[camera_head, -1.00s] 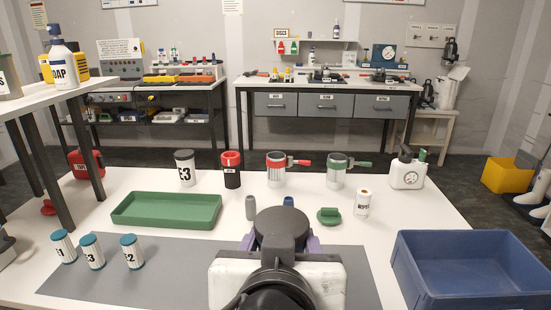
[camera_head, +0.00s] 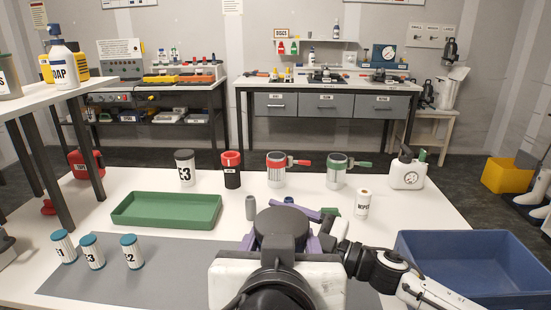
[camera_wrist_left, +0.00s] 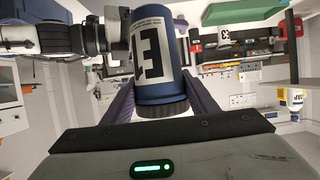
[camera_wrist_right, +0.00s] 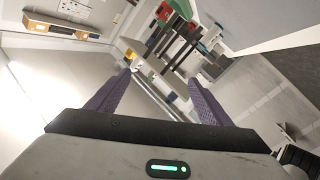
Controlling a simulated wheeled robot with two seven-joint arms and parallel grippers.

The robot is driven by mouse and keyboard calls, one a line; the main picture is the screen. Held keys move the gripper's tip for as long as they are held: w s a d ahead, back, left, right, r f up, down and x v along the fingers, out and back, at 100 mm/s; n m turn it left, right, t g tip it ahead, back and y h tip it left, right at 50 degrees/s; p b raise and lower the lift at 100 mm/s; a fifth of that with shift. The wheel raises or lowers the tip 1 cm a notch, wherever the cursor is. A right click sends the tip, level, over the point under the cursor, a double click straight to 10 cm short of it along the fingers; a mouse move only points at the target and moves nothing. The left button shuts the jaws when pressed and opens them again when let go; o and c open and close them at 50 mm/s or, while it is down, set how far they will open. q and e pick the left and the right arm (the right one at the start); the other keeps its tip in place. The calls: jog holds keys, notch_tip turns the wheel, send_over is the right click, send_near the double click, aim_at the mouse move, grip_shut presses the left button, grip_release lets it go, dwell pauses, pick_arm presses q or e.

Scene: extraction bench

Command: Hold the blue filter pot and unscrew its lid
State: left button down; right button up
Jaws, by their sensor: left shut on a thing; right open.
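The blue filter pot (camera_wrist_left: 152,50) is between the fingers of my left gripper (camera_wrist_left: 152,88) in the left wrist view. It is dark blue, with a white label and a dark ribbed end towards the palm. My left gripper is shut on it. My right gripper (camera_wrist_right: 160,82) is open and empty in the right wrist view. In the head view its purple finger (camera_head: 315,213) shows just beyond the left gripper.
A green tray (camera_head: 165,222) is at left, with several teal-lidded pots (camera_head: 91,255) on the grey mat (camera_head: 180,275). A blue bin (camera_head: 470,290) is at right. Pots and a white canister (camera_head: 407,172) line the back. A grey peg (camera_head: 250,207) stands beyond the gripper.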

jog(key=w+d+r+m+t+h, duration=0.1)
jog(key=w+d+m+t+h, duration=0.15)
jog(key=w+m+t, duration=0.35)
jog(key=w+a+r+n+g+y, duration=0.15)
jog(key=a+r, duration=0.25)
jog(key=r, duration=0.5)
jog(key=s+a+r+n+g+y, duration=0.3)
jog(key=s+a+r+n+g, duration=0.95)
jog(key=s+g, duration=0.35)
jog(key=s+g+h, duration=0.2)
jog(key=s+h, duration=0.1)
jog(key=m+t+h, duration=0.4)
jog(key=t+h, duration=0.1)
jog(key=h, duration=1)
send_over(276, 220)
jog(key=shift+a, duration=0.1)
jog(key=shift+f+h, duration=0.2)
jog(key=shift+h, duration=0.2)
notch_tip(276, 220, down, 7)
jog(key=shift+f, duration=0.15)
